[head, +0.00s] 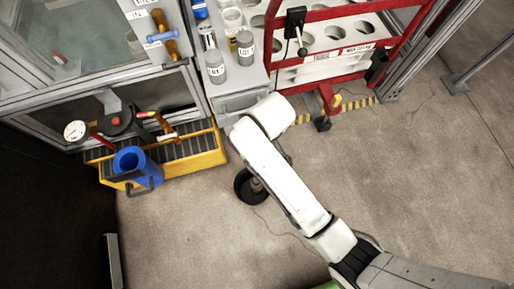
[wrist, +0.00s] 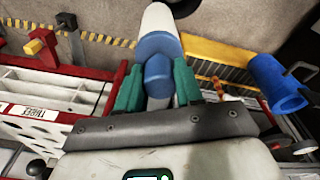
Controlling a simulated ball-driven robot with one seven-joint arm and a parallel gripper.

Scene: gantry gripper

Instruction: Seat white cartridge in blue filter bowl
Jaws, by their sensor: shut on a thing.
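My gripper (wrist: 158,78) shows in the wrist view with its two green fingers shut on the blue end of the white cartridge (wrist: 160,18). In the head view my arm hides the gripper and cartridge.
The yellow tray (head: 205,152) has a dark grating and sits against a framed cabinet. A gauge (head: 76,131) and red-and-copper piping stand behind the bowl. A bench with grey canisters (head: 245,48) and a red rack (head: 325,72) are at the back. The floor at front is mostly clear.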

